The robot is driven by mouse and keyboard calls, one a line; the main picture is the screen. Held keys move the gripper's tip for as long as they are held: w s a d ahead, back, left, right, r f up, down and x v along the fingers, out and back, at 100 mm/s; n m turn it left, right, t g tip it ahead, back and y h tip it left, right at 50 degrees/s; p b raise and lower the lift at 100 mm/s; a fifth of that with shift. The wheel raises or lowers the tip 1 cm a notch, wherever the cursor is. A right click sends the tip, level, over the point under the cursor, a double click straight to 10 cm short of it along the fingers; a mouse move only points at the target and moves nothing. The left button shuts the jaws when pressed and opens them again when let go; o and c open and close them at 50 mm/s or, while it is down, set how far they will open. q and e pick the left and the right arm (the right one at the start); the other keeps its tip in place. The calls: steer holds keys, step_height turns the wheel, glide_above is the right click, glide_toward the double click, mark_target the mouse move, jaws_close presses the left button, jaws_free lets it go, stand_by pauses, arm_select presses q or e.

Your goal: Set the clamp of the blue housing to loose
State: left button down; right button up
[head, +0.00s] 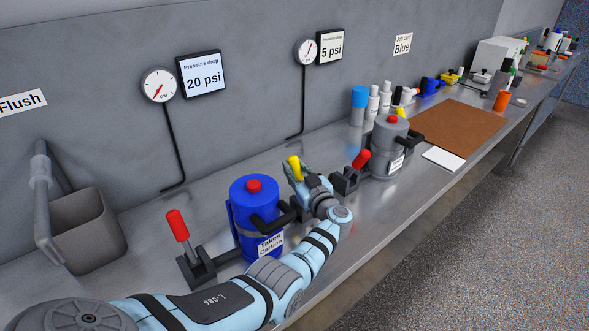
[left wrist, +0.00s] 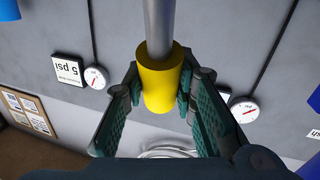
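The blue housing (head: 252,198) stands upright on the steel bench, with a red knob on top, a black side handle and a label reading "Takes Carbon". A lever with a yellow grip (head: 293,168) stands just behind and to the right of it, leaning a little; its base is hidden. My left gripper (head: 300,178) is at this grip. In the left wrist view the yellow grip (left wrist: 161,85) on its grey rod sits between the fingers, with the pads against both sides. My right gripper is not in view.
A red-handled valve (head: 178,226) stands left of the blue housing; another (head: 361,159) stands beside the grey housing (head: 389,150). A grey basin (head: 88,235) is at left. Gauges read under "20 psi" (head: 203,74) and "5 psi" signs. A brown mat (head: 458,130) lies further right.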

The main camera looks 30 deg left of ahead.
arm_select(q)
steer(key=d+t+y+b, duration=0.1)
steer(key=d+y+b, duration=0.1)
steer(key=b, duration=0.2)
steer(key=s+d+m+t+y+b, duration=0.1)
steer(key=d+t+y+b, duration=0.1)
steer(key=b, duration=0.2)
steer(key=shift+s+d+r+m+b, duration=0.1)
steer(key=shift+s+d+m+b, duration=0.1)
steer(key=shift+m+b, duration=0.1)
steer(key=shift+d+r+y, duration=0.15)
steer(key=shift+r+y, duration=0.15)
steer(key=shift+r, duration=0.1)
steer(key=c, duration=1.3)
jaws_free()
steer(key=shift+w+f, duration=0.1)
step_height(320, 180, up, 10)
steer(key=shift+c, duration=0.3)
